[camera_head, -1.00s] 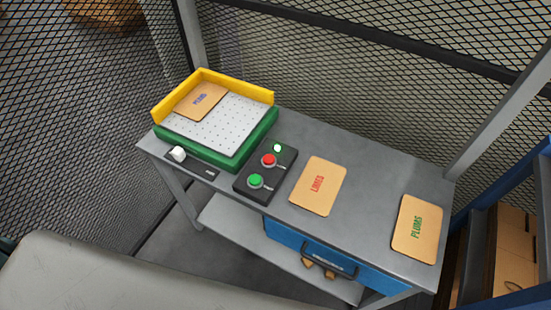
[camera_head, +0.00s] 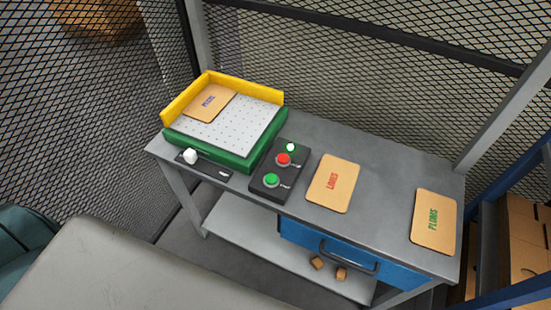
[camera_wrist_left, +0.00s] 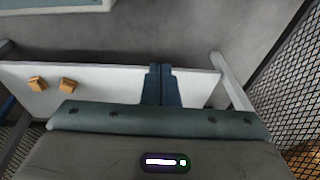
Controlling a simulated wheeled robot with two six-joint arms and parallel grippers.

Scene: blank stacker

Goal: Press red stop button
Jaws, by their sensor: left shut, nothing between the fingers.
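The red button (camera_head: 283,159) sits on a black control box (camera_head: 263,193) on the grey bench. A green button (camera_head: 271,180) is nearer the front of the box, and a lit white-green lamp (camera_head: 291,147) is at its back. My left gripper (camera_wrist_left: 160,70) shows only in the left wrist view, its two fingers together and empty, seen against the bench's lower shelf. The buttons are not in that view. My right gripper is in neither view.
A green-and-yellow stacker tray (camera_head: 240,153) holds a card. A white knob (camera_head: 190,156) is on the bench's front left. A blue drawer (camera_head: 300,234) hangs below. Mesh fence (camera_head: 400,100) stands behind.

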